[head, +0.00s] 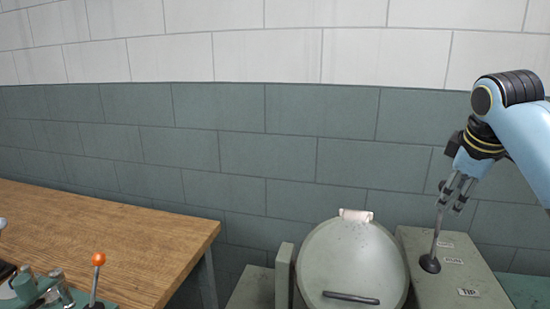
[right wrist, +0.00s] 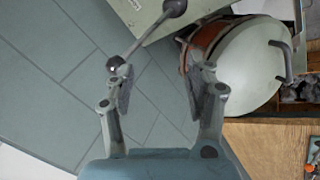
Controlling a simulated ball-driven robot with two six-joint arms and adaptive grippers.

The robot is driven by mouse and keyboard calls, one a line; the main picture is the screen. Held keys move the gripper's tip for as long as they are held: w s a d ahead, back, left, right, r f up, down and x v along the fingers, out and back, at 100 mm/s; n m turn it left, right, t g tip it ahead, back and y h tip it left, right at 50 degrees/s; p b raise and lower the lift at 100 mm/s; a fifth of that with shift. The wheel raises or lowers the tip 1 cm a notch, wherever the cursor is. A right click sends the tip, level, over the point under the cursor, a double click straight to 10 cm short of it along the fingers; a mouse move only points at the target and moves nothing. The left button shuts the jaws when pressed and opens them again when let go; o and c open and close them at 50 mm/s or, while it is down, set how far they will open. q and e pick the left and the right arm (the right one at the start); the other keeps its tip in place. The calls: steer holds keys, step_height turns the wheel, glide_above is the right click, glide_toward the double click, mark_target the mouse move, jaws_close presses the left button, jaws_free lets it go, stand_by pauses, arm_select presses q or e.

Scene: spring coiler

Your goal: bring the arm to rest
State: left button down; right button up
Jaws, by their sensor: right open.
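My right gripper (head: 452,197) is open at the right of the head view, fingers pointing down. It is at the upper end of a grey lever (head: 436,237) that rises from a dark round base on a labelled grey box (head: 475,272). In the right wrist view my right gripper (right wrist: 160,78) has its fingers spread. The lever's rod (right wrist: 150,35) runs from its round base to near the left fingertip; I cannot tell whether they touch. My left gripper is not in view.
A grey round lid (head: 352,262) with a dark bar handle stands left of the box; it also shows in the right wrist view (right wrist: 253,68). A wooden table (head: 110,235) is at the left, with an orange-knobbed lever (head: 98,259) in front. A tiled wall (head: 270,150) is behind.

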steer(key=s+a+f+m, duration=0.1)
steer(key=s+a+f, duration=0.2)
steer(key=s+f, duration=0.35)
steer(key=s+a+f+m, duration=0.2)
steer(key=s+a+f, duration=0.15)
steer(key=s, duration=0.55)
steer(key=s+a+f+m+g+y, duration=0.1)
steer(key=s+a+m, duration=0.1)
steer(key=s, duration=0.7)
steer(key=s+a+f+m+y, duration=0.1)
steer(key=s+a+m, duration=0.1)
steer(key=s, duration=0.6)
step_height(320, 180, down, 37)
steer(key=s+d+g+b, duration=0.2)
steer(key=d+b, duration=0.1)
steer(key=b, duration=0.8)
steer(key=s+f+b, duration=0.4)
steer(key=s+f, duration=0.5)
steer(key=f, duration=0.3)
steer(key=s+f+b, duration=0.4)
steer(key=s+f, duration=0.6)
steer(key=f, duration=0.3)
steer(key=shift+d+g, duration=0.25)
steer(key=shift+g, duration=0.15)
